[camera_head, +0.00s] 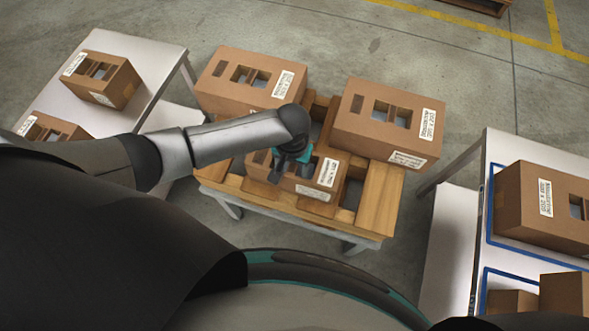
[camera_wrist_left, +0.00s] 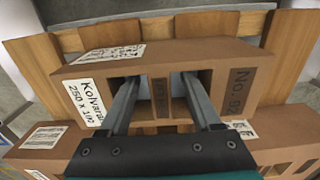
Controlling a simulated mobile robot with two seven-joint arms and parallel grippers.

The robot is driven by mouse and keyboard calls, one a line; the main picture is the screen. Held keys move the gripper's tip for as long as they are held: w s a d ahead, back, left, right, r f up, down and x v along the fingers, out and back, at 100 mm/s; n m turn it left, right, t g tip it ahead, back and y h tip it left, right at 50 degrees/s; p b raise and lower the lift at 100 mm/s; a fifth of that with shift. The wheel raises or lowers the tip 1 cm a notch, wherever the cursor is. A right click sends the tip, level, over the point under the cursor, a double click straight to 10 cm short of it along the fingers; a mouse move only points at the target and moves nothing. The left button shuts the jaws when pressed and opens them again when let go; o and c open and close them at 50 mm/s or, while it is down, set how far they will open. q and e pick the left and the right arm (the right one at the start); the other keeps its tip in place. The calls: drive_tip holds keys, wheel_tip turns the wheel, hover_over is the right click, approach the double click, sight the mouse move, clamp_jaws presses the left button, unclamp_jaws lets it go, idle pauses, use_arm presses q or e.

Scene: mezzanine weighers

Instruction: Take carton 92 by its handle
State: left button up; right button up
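My left gripper (camera_head: 290,172) is over this carton. In the left wrist view my left gripper (camera_wrist_left: 160,78) is open, one finger on each side of the bar at the openings, with gaps to the bar. How deep the fingertips reach is hard to tell. My right gripper is not in view.
Larger cartons stand behind left (camera_head: 225,92) and behind right (camera_head: 385,133) on the pallet (camera_head: 378,205). A white table (camera_head: 150,52) at the left holds two cartons. A table at the right (camera_head: 497,150) holds several cartons by blue outlines.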

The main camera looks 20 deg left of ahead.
use_arm(q)
clamp_jaws()
idle(0.3)
idle(0.9)
